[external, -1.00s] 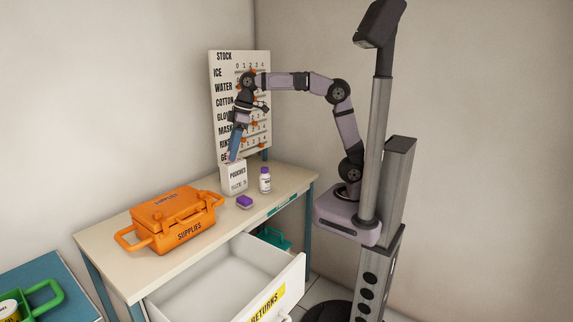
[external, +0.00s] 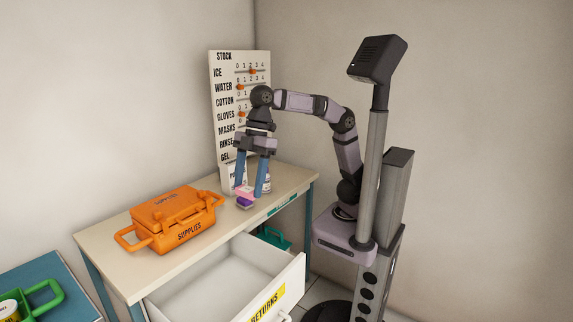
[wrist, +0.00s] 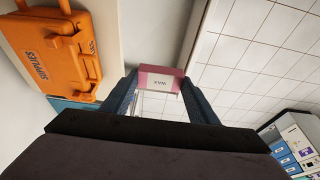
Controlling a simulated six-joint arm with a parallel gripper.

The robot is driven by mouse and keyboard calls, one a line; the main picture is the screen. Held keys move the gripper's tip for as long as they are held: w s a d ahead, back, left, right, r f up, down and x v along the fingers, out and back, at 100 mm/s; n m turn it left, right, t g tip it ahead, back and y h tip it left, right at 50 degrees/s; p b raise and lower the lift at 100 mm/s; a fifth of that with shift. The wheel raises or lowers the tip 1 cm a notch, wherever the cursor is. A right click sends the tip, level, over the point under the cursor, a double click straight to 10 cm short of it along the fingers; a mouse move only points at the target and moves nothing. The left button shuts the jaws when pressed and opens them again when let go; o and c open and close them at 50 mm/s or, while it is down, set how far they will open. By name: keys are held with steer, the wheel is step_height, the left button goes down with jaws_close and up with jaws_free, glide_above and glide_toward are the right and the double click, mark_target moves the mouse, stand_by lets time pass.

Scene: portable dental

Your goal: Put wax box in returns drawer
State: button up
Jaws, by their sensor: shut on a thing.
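The wax box (wrist: 160,79), pink and white and marked WAX, is between the fingertips of my gripper in the wrist view. In the external view the wax box (external: 244,190) shows as a small pink block at the finger ends. My gripper (external: 249,191) is shut on it and points down near the table's front edge. The returns drawer (external: 270,306) is pulled open below the tabletop, to the front, with a yellow RETURNS label. The visible part of its inside is bare.
A small purple block (external: 244,203) appears just below the held box. The white pouches box (external: 227,180) and the bottle (external: 267,186) are partly hidden behind my fingers. An orange supplies case (external: 175,220) stands on the table (external: 120,262) to the left. A stock board (external: 226,100) stands behind.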

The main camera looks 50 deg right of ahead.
glide_above(256, 284)
steer(key=s+a, duration=0.3)
steer(key=a, duration=0.1)
step_height(256, 284, down, 32)
steer(key=r, duration=0.1)
steer(key=shift+d+f+b, duration=0.15)
steer(key=shift+f+b, duration=0.45)
steer(key=shift+f, duration=2.05)
steer(key=shift+d+f+b, duration=0.1)
steer(key=shift+f+b, duration=0.5)
steer(key=shift+f, duration=2)
steer(key=shift+f, duration=0.2)
steer(key=o, duration=1.1)
steer(key=shift+r, duration=0.15)
steer(key=shift+d+r, duration=0.1)
steer(key=shift+r, duration=0.45)
steer(key=p+v, duration=0.2)
steer(key=v, duration=0.9)
steer(key=shift+d, duration=0.1)
